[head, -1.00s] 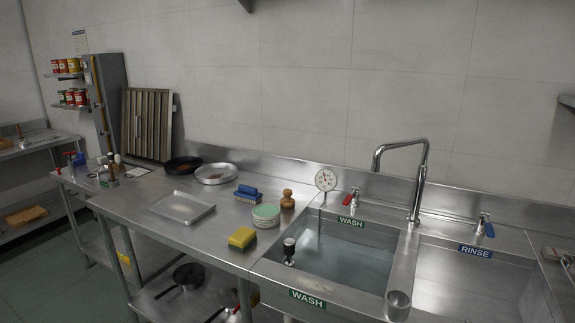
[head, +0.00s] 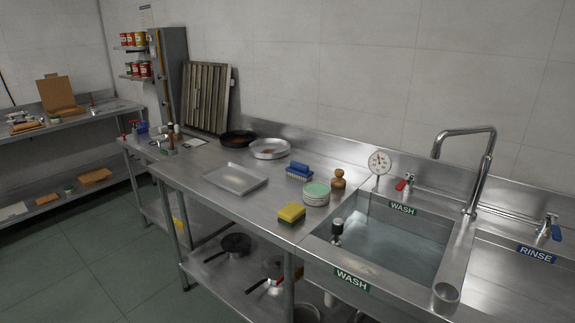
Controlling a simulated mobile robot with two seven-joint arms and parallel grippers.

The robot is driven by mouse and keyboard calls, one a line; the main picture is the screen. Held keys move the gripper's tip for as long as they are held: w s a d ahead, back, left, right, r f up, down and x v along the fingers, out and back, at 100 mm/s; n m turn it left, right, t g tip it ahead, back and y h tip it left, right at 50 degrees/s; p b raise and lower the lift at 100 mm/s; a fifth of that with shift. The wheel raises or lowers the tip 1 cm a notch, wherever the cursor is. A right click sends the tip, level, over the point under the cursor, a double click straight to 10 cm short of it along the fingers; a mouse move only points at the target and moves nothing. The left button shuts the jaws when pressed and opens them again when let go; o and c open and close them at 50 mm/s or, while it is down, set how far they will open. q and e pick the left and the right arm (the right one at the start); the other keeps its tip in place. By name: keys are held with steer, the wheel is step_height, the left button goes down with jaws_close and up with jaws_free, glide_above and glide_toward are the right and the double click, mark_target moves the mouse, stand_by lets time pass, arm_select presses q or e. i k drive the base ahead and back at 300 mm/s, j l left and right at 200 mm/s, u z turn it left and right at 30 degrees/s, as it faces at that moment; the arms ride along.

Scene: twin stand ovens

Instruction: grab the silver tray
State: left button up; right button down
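The silver tray (head: 236,179) is a shallow rectangular metal tray. It lies flat on the steel counter (head: 225,211), left of the wash sink, and looks empty. Neither of my grippers shows in the head view.
The water-filled wash sink (head: 385,240) is at right. Green floor (head: 100,270) is open at lower left.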

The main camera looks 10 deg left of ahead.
mark_target(240, 181)
steer(key=i+j+z, duration=0.1)
steer(key=j, duration=0.25)
steer(key=i+j+z, duration=0.1)
steer(key=i+j, duration=0.2)
steer(key=i+j+z, duration=0.1)
steer(key=j, duration=0.35)
steer(key=i+j+z, duration=0.1)
steer(key=j, duration=0.3)
steer(key=i+j+z, duration=0.1)
steer(key=i+j, duration=0.15)
steer(key=j, duration=0.15)
steer(key=i+j+z, duration=0.1)
steer(key=j, duration=0.3)
steer(key=i+j+z, duration=0.1)
steer(key=j, duration=0.35)
steer(key=i+l, duration=0.05)
